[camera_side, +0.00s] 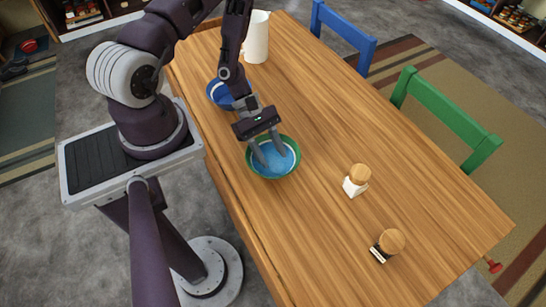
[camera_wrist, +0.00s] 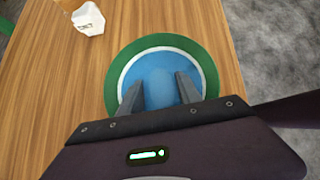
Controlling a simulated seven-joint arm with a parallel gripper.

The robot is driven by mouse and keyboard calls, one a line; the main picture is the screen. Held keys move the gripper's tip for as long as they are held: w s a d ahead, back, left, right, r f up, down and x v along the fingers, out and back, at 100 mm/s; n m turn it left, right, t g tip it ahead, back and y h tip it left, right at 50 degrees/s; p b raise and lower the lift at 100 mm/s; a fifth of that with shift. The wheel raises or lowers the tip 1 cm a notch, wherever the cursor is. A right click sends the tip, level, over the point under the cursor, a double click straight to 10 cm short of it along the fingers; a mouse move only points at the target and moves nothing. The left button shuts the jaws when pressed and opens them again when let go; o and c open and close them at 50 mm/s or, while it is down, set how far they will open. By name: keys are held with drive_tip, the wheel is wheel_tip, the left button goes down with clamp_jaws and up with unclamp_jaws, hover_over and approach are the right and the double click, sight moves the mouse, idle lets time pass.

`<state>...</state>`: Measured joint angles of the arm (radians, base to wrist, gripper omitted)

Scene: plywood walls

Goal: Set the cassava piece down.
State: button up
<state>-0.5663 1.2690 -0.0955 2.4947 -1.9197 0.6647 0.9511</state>
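I cannot make out a cassava piece in either view. My gripper (camera_side: 270,158) points down into a green-rimmed bowl with a blue inside (camera_side: 289,171) on the wooden table. In the wrist view the two fingers of my gripper (camera_wrist: 159,88) stand wide apart over the bowl's blue inside, with nothing distinct between them. The bowl's green rim (camera_wrist: 119,65) surrounds the fingers there, and its near side is hidden by my gripper body. I cannot tell whether the fingertips touch the bowl.
A blue bowl (camera_side: 217,94) stands behind my gripper, and a white pitcher (camera_side: 257,40) stands at the far end.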

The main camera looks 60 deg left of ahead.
drive_tip(key=w+v, duration=0.1)
drive_tip(key=v, duration=1.1)
wheel_tip(320, 180, up, 9)
drive_tip(key=w+d+m+y, duration=0.2)
drive_tip(key=d+m, duration=0.1)
drive_tip(key=m, duration=0.2)
drive_tip(key=s+d+r+m+t+y, duration=0.2)
drive_tip(key=s+r+m, duration=0.3)
drive_tip(key=r, duration=0.5)
drive_tip(key=s+d+r+m+t+y, duration=0.2)
drive_tip(key=s+d+r+m+y, duration=0.2)
drive_tip(key=r+m, duration=0.5)
drive_tip(key=shift+s+r+t+y, duration=0.3)
drive_tip(key=shift+s+r+y, duration=0.15)
drive_tip(key=shift+s, duration=0.3)
